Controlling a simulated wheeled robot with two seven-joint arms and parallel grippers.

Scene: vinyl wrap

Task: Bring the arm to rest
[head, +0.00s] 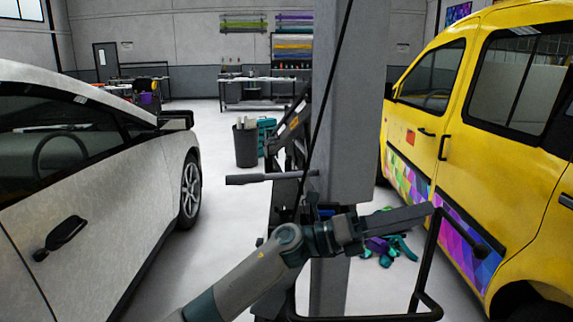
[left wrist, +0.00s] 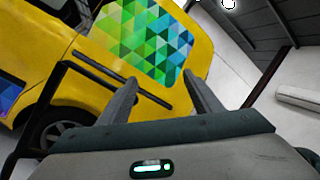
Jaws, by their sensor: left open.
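My left gripper (head: 426,211) reaches in from the bottom of the head view and points right, toward the yellow van (head: 480,130). In the left wrist view its two fingers (left wrist: 160,82) stand apart with nothing between them. The van's side with a coloured triangle-pattern wrap (left wrist: 145,40) shows beyond them. The arm crosses in front of the grey post (head: 345,110). My right gripper is not in view.
A black tubular frame (head: 427,262) stands close to my left gripper. A silver car (head: 90,190) is on the left. Coloured scraps (head: 390,245) lie on the floor near the post. A dark bin (head: 245,147) and workbench (head: 250,82) are farther back.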

